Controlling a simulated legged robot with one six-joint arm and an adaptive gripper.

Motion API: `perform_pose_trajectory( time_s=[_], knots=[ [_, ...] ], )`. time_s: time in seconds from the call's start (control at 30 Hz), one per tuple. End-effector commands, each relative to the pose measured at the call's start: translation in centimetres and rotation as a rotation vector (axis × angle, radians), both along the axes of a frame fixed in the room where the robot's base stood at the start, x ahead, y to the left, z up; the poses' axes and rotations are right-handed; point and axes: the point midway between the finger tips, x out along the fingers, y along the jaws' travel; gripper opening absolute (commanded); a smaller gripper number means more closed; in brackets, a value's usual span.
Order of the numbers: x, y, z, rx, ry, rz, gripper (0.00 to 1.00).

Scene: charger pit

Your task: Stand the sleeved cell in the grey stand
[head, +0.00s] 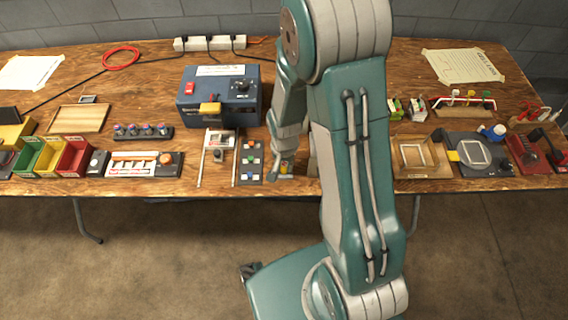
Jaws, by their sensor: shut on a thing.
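My gripper (286,160) is low over the front middle of the table, just right of a dark panel with coloured buttons. My own arm hides much of it. A small yellow piece with a reddish part (285,167) shows at its fingertips. This looks like the sleeved cell, and the gripper appears shut on it. A small grey base (281,177) shows just under it near the table's front edge. It may be the grey stand; I cannot tell whether the cell is in it or above it.
The dark button panel (250,161) and two thin rails (218,157) lie left of my gripper. A blue charger box (219,96) stands behind them. A rack of several small cells (143,131) is further left. A wooden tray (419,157) is to the right.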

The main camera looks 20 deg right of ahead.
Motion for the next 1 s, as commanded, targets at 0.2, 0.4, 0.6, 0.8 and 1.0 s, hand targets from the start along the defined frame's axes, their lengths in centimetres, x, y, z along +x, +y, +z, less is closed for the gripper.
perform_pose_trajectory(
  time_s=[0.2,0.4,0.6,0.8,1.0],
  knots=[
    [0.00,0.00,-0.10,0.000,0.000,0.000,0.00],
    [0.01,-0.01,-0.31,0.000,0.000,0.000,0.00],
    [0.03,-0.01,-0.50,0.000,0.000,0.000,0.00],
    [0.05,-0.01,-0.62,-0.001,-0.001,0.000,0.00],
    [0.06,-0.02,-0.64,0.000,0.000,0.000,0.71]
  ],
)
